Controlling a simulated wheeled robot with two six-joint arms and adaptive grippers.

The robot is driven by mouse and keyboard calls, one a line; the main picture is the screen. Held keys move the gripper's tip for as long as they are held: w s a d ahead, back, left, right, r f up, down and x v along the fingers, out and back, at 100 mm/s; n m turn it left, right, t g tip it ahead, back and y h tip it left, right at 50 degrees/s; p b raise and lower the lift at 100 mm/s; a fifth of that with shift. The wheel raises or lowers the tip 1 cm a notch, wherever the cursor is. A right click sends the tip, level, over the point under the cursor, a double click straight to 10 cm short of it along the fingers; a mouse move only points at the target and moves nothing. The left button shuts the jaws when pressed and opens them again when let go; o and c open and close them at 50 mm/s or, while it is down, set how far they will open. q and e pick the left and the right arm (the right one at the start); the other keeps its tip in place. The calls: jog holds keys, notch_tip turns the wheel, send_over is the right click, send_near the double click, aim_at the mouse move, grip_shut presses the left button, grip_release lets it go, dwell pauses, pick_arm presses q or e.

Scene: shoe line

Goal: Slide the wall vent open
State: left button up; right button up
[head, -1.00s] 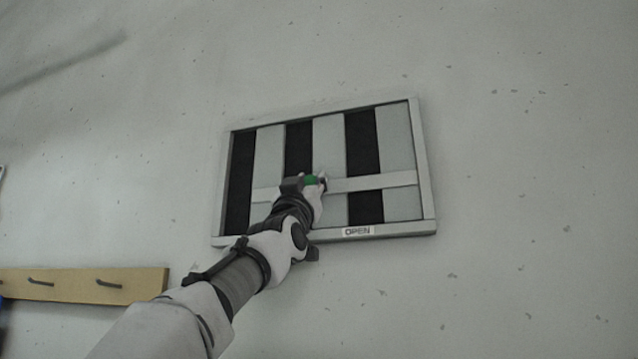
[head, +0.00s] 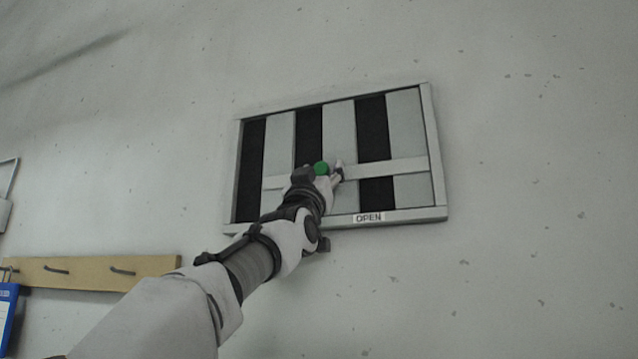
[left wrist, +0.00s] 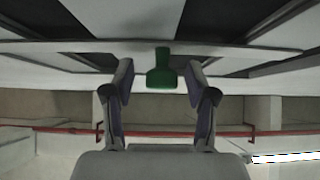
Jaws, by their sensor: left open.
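The wall vent (head: 434,150) is a framed panel with pale slats and dark gaps between them, and it also shows in the left wrist view (left wrist: 130,18). A pale crossbar (head: 385,171) runs across its slats and carries a green knob (head: 321,169). In the left wrist view the green knob (left wrist: 161,72) lies between the two open fingers, with space on both sides. My left gripper (head: 328,174) is at the knob in front of the vent and partly hides the bar. An OPEN label (head: 368,217) is on the lower frame. My right gripper is not in view.
A wooden rail with hooks (head: 95,270) is on the wall at lower left, with a blue clipboard (head: 8,312) hanging at its left end. The wall right of the vent is bare.

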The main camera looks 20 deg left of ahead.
pick_arm(q)
jog(key=v, duration=0.7)
jog(key=shift+d, duration=0.4)
jog(key=shift+r, duration=0.1)
